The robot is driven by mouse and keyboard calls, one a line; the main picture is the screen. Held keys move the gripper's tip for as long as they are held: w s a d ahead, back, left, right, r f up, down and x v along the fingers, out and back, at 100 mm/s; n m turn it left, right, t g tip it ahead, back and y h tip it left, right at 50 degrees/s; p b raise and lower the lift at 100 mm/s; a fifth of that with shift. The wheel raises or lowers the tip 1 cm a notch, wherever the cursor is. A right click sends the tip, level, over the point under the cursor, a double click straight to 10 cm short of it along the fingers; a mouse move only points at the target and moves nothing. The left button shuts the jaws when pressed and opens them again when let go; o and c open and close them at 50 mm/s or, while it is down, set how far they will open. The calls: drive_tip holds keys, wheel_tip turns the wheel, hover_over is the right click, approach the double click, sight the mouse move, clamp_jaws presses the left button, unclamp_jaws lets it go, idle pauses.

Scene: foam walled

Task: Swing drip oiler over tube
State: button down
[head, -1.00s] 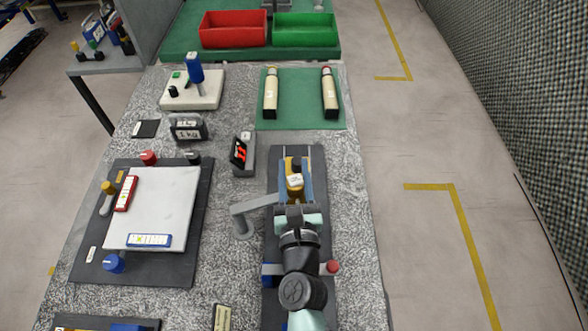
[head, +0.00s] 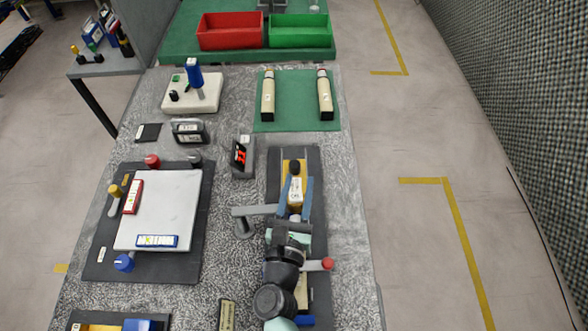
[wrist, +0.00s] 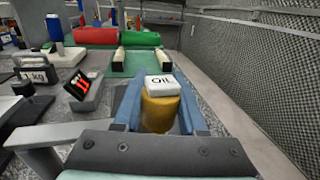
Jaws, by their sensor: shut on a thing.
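The drip oiler (head: 296,191) has an amber body and a white cap marked "OIL". My gripper (head: 296,186) has its two blue fingers closed on either side of it. The oiler (wrist: 160,104) stands upright between the fingers of my gripper (wrist: 160,110) in the wrist view. A grey swing arm (head: 257,210) runs to it from a short post at its left. Below my arm in the head view, a beige piece (head: 302,291), perhaps the tube, shows in part on the long dark base (head: 316,160). My wrist hides most of it.
A red-knobbed lever (head: 327,264) stands right of my wrist. A small display (head: 243,157) is left of the base. Two beige tubes lie on a green mat (head: 297,118) beyond. Red (head: 231,32) and green (head: 300,37) bins stand at the back.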

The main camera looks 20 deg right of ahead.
sight(295, 208)
drive_tip(key=shift+s+m+g+h, duration=0.4)
drive_tip(key=shift+s+m+h, duration=0.1)
drive_tip(key=shift+h, duration=0.2)
drive_tip(key=shift+c, duration=2.3)
unclamp_jaws()
drive_tip(key=b+v, duration=0.1)
drive_tip(key=v, duration=0.5)
drive_tip(key=shift+s+a+f, duration=0.1)
drive_tip(key=shift+s+a, duration=0.05)
drive_tip(key=shift+s, duration=0.2)
drive_tip(key=shift+s+a+b, duration=0.25)
drive_tip(key=shift+s+b, duration=0.05)
drive_tip(key=shift+s, duration=0.05)
